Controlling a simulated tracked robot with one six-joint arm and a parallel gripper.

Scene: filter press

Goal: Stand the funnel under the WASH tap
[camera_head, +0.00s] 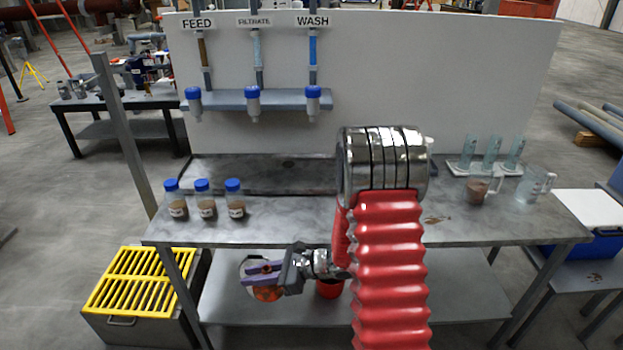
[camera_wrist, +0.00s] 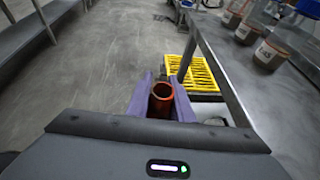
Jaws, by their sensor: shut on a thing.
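My gripper (camera_head: 257,275), with purple fingers, is low at the bench's front edge, well below and left of the WASH tap (camera_head: 313,103). It is shut on an orange-red, open-topped round piece (camera_wrist: 161,98), which shows between the fingers in the wrist view. Its full shape is hidden, so I cannot tell for sure that it is the funnel. The WASH tap has a blue top and hangs at the right end of the grey tap shelf (camera_head: 225,100), under the WASH sign (camera_head: 313,21).
Several blue-capped jars (camera_head: 205,200) stand at the bench's left. Clear cylinders (camera_head: 490,152) and jugs (camera_head: 528,185) stand at the right. A red container (camera_head: 330,289) is on the lower shelf (camera_head: 400,300). A yellow-grated bin (camera_head: 140,278) stands on the floor left.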

